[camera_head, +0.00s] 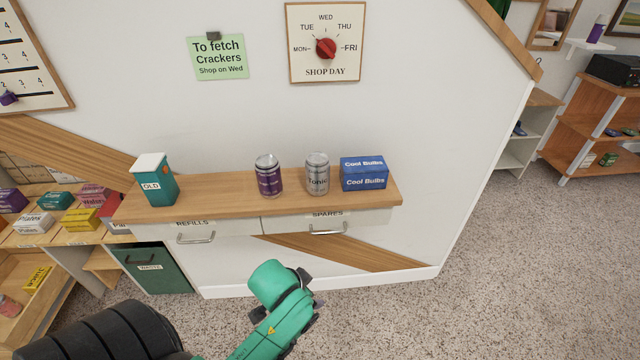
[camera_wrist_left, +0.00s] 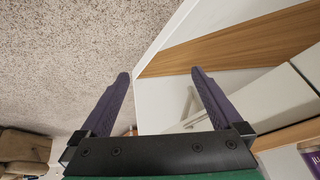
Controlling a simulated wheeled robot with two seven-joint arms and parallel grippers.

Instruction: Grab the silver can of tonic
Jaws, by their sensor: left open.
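The silver tonic can (camera_head: 317,174) stands upright on the wooden wall shelf (camera_head: 221,184), between a purple can (camera_head: 268,175) and a blue Cool Bulbs box (camera_head: 364,173). My left arm (camera_head: 280,306) reaches in from the bottom, its wrist in front of and below the shelf, apart from the can. In the left wrist view my left gripper (camera_wrist_left: 158,72) is open, with nothing between its purple fingers. The silver can does not show there; part of a purple can (camera_wrist_left: 312,160) shows at the lower right edge. My right gripper is not in view.
A teal box marked OLD (camera_head: 155,180) stands at the shelf's left end. Two drawers marked REFILLS (camera_head: 208,230) and SPARES (camera_head: 341,222) sit under the shelf, with handles sticking out. A green waste bin (camera_head: 158,270) stands below left. The carpet at right is clear.

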